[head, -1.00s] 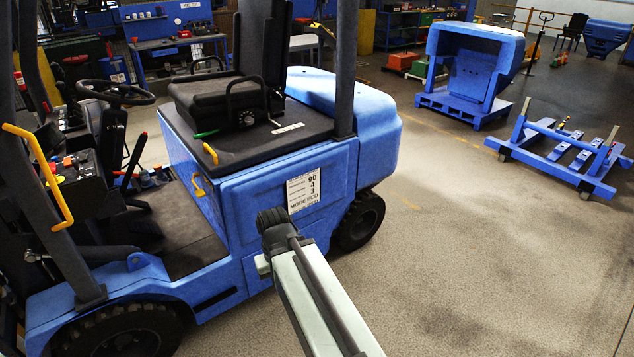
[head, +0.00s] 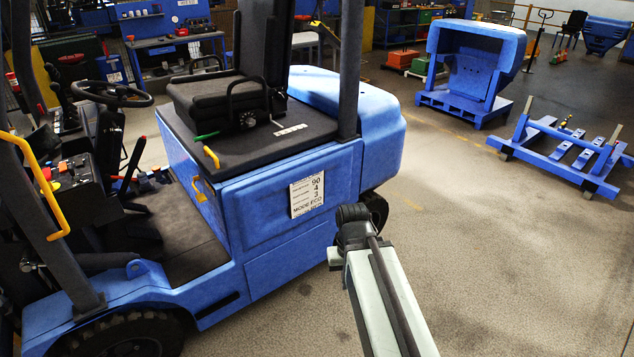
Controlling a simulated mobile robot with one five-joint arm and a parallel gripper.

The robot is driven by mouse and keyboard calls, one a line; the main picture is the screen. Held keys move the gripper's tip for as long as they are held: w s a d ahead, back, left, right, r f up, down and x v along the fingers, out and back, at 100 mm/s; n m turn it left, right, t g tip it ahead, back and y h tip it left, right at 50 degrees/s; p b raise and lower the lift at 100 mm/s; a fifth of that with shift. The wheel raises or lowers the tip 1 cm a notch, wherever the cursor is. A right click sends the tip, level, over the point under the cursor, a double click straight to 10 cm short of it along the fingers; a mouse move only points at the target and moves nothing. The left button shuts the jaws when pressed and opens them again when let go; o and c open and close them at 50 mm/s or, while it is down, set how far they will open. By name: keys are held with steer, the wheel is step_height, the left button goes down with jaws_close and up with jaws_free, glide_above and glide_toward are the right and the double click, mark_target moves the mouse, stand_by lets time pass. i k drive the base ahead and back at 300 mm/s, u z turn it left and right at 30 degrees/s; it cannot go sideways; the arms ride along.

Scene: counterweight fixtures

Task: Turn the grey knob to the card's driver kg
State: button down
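The blue forklift truck (head: 190,160) carries a black seat (head: 222,105). A small dark round knob with pale marks around it (head: 248,119) is on the seat's near side, below the armrest; its setting is too small to read. A white card (head: 307,196) on the truck's blue side panel shows 90, 4, 3 and MODE ECO from top to bottom; the small row labels are hard to read. My arm rises from the bottom edge to a dark joint just right of the card, apart from the knob in the picture. My gripper's fingers do not show.
A green lever (head: 205,136) and a yellow handle (head: 211,156) are by the seat. A dark upright post (head: 349,70) stands right of the seat. A blue counterweight (head: 470,65) and a low blue frame (head: 565,155) stand at the right. Open floor (head: 470,250) lies between.

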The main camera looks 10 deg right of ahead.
mark_target(250, 122)
steer(key=i, duration=1)
steer(key=k, duration=1.15)
steer(key=u, duration=0.55)
steer(key=i, duration=1.7)
steer(key=u, duration=0.5)
steer(key=k, duration=0.85)
steer(key=u, duration=0.2)
steer(key=i, duration=0.8)
